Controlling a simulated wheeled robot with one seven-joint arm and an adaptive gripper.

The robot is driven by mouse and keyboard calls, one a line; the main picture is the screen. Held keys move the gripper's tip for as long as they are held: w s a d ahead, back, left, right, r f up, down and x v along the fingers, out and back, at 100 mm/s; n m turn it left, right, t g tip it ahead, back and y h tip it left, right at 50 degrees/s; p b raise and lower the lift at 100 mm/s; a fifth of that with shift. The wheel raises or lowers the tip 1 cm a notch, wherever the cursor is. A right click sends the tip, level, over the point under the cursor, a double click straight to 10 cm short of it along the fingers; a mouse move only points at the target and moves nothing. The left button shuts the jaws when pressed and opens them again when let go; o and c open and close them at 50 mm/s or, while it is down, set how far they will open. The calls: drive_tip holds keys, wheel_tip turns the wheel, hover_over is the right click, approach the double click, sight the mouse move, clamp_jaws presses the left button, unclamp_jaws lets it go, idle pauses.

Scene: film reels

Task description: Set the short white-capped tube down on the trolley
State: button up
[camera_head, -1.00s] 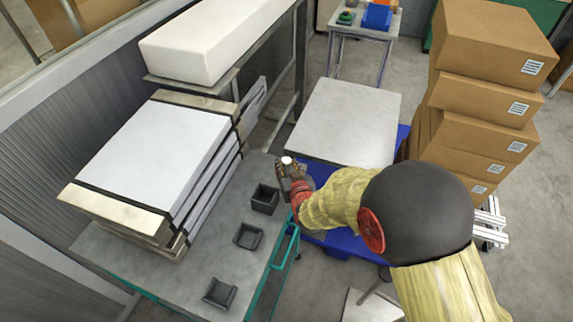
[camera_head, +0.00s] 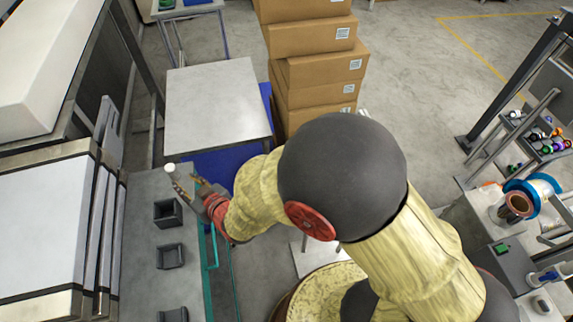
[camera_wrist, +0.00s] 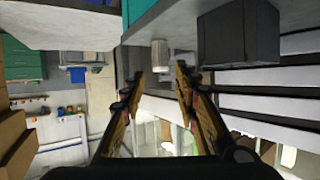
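The short white-capped tube (camera_head: 170,168) stands upright on the grey top of the trolley (camera_head: 145,240), near its far right corner in the head view. In the upside-down wrist view the tube (camera_wrist: 160,56) stands on the trolley top, beyond my fingertips. My gripper (camera_head: 182,182) is open and empty, to the right of the tube in the head view. In the wrist view my gripper (camera_wrist: 160,74) has a finger on either side of the tube's line, with a gap to the tube. The tube's lower part is partly hidden in the head view.
Several dark open bins stand along the trolley, the nearest (camera_head: 168,213) just in front of the tube; it looms beside the tube in the wrist view (camera_wrist: 238,35). A grey-topped table (camera_head: 215,100) stands behind. Stacked cartons (camera_head: 310,60) rise to its right. White panels (camera_head: 45,215) lie left.

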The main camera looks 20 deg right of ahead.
drive_tip(key=s+d+r+m+g+h, duration=0.1)
drive_tip(key=d+r+m+g+h, duration=0.15)
drive_tip(key=d+r, duration=1.25)
drive_tip(key=s+d+r+m+g+h, duration=0.1)
drive_tip(key=s+d+r+g+h, duration=0.1)
drive_tip(key=s+d, duration=0.6)
drive_tip(key=s+d+r+m+g+h, duration=0.1)
drive_tip(key=s+d+r, duration=0.3)
drive_tip(key=s+d, duration=0.4)
drive_tip(key=s+m+h, duration=0.1)
drive_tip(key=s, duration=0.2)
drive_tip(key=shift+s+d+g, duration=0.15)
drive_tip(key=shift+s+g, duration=0.2)
drive_tip(key=shift+s, duration=0.05)
drive_tip(key=shift+d+r, duration=0.1)
